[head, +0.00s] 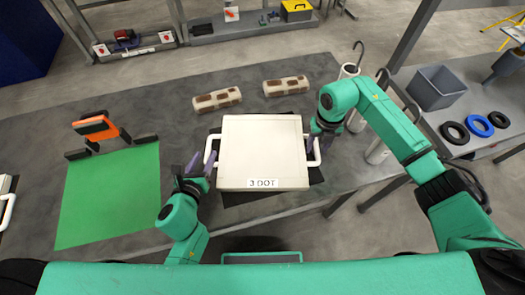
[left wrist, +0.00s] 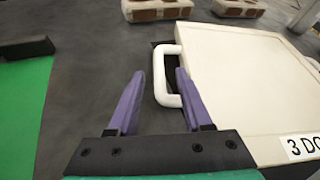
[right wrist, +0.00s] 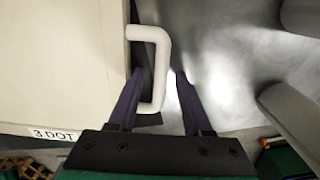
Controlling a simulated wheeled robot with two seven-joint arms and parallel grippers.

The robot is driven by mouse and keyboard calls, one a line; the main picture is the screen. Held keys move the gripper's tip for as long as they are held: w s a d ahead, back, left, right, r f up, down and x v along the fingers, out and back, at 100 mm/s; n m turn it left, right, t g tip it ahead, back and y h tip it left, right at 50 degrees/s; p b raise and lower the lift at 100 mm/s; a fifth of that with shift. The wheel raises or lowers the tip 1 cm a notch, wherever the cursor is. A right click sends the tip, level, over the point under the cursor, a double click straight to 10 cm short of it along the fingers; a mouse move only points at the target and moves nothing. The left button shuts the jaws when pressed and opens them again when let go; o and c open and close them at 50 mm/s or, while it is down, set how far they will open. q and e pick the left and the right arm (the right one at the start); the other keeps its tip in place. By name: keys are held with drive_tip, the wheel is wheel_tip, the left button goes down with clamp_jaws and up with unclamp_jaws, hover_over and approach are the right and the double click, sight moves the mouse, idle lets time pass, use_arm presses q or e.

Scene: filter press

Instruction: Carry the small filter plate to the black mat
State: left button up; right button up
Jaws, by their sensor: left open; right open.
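A cream, square filter plate (head: 263,150) labelled "3 DOT" lies in front of me in the head view, with a white handle on each side. A black mat (head: 232,198) shows from under its edges; I cannot tell whether the plate touches it. My left gripper (head: 197,166) is open at the left handle (left wrist: 162,80), its fingers on either side of the bar in the left wrist view. My right gripper (head: 322,143) is open at the right handle (right wrist: 160,75), whose bar shows between its fingers in the right wrist view.
A green mat (head: 108,200) lies to the left, with an orange and black object (head: 97,126) behind it. Another plate is cut off at the left edge (head: 6,205). White cylinders with hooks (head: 348,70) stand to the right.

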use_arm(q)
drive_tip(key=v, duration=0.8)
drive_tip(key=shift+s, duration=0.1)
use_arm(e)
drive_tip(key=shift+s+r, duration=0.1)
wheel_tip(320, 180, up, 12)
use_arm(q)
drive_tip(key=shift+r, duration=0.15)
